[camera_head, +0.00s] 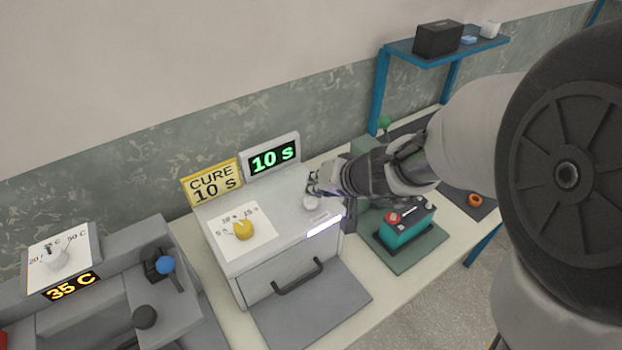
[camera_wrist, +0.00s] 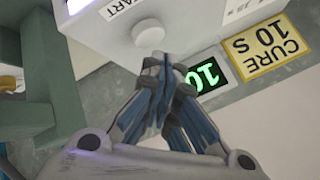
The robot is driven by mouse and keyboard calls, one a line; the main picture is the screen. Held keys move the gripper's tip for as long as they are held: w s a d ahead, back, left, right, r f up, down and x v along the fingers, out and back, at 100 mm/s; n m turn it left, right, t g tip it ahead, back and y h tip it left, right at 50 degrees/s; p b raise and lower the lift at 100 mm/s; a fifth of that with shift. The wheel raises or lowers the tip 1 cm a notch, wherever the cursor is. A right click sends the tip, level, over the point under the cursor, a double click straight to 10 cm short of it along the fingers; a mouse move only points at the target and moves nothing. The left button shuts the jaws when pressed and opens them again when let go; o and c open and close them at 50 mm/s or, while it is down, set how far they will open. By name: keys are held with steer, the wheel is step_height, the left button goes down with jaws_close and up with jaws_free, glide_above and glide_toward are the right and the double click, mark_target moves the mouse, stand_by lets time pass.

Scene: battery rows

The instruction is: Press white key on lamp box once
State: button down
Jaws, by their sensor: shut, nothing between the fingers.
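The lamp box (camera_head: 262,262) is a pale grey cabinet with a drawer-like front. Its white key (camera_head: 312,202) is a round button on the top face, near the right side. It also shows in the wrist view (camera_wrist: 148,34), beside a label ending in "ART". My gripper (camera_head: 312,184) is shut and empty, with its fingertips right by the key. In the wrist view the fingertips (camera_wrist: 160,62) lie at the key's lower edge; I cannot tell whether they touch it. A display (camera_head: 273,157) behind the box reads "10 s" in green.
A yellow knob (camera_head: 243,230) sits on a dial card on the box's left top. A yellow "CURE 10 s" sign (camera_head: 212,184) stands behind. A teal battery (camera_head: 404,226) stands on a green mat at right. A blue-topped lever (camera_head: 164,265) is at left.

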mark_target(314, 200)
steer(key=shift+r+p, duration=1.8)
steer(key=shift+r, duration=0.75)
steer(key=s+d+r+n+g, duration=0.1)
steer(key=s+r, duration=0.2)
steer(key=s, duration=0.4)
steer(key=s+r+n+g, duration=0.1)
steer(key=s+r, duration=0.3)
steer(key=s, duration=0.2)
steer(key=s+d+m+h, duration=0.1)
steer(key=s+d+h, duration=0.5)
steer(key=s+d, duration=0.6)
steer(key=shift+s+d+f, duration=0.3)
steer(key=shift+s+f, duration=0.05)
steer(key=shift+s, duration=0.25)
